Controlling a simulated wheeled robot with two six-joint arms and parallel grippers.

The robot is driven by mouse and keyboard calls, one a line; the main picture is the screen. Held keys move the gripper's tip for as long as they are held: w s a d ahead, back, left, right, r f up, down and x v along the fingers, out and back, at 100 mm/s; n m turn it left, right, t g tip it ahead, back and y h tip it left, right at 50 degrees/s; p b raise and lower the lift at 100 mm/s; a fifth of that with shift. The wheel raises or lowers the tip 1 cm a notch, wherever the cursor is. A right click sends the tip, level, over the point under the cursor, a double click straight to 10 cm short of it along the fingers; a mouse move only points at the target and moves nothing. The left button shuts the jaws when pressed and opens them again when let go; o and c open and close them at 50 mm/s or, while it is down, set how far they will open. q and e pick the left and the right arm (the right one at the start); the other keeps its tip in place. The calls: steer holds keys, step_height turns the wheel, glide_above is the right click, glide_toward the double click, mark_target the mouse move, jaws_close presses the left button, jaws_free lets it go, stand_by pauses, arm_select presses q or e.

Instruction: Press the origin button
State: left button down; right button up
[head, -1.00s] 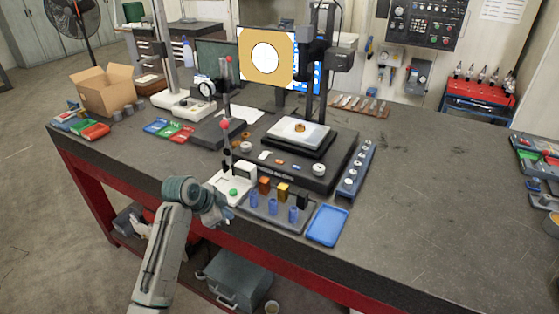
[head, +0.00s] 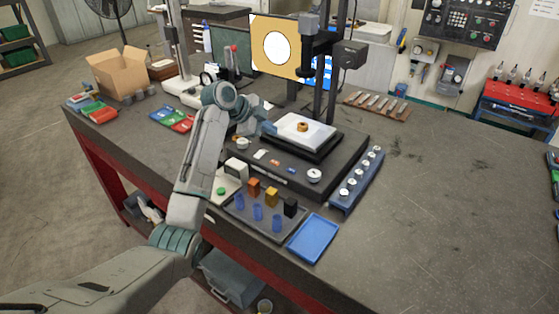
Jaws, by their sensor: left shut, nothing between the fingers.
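The measuring machine has a dark base (head: 330,181), a stage with a white plate (head: 318,131) and a small brass ring (head: 302,127) on it. The base's front carries small parts or controls, including a white one (head: 260,155), an orange one (head: 275,162) and a round silver knob (head: 314,175). A pale box with a green button (head: 221,191) stands left of the base. No label is readable, so I cannot tell which is the origin button. My left gripper (head: 268,128) is shut and empty at the left edge of the stage; contact cannot be judged. My right gripper is out of view.
A tray with blue, orange and black pieces (head: 243,218) and a blue tray (head: 313,239) lie in front. A rack of silver pieces (head: 357,179) stands right of the base. A monitor (head: 268,47) is behind.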

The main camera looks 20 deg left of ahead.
arm_select(q)
steer(key=b, duration=0.6)
glide_above(272, 164)
step_height(272, 164, down, 8)
steer(key=shift+a+f, duration=0.1)
steer(key=shift+f, duration=0.4)
steer(key=shift+f, duration=0.15)
stand_by(1.5)
steer(key=shift+f, duration=0.25)
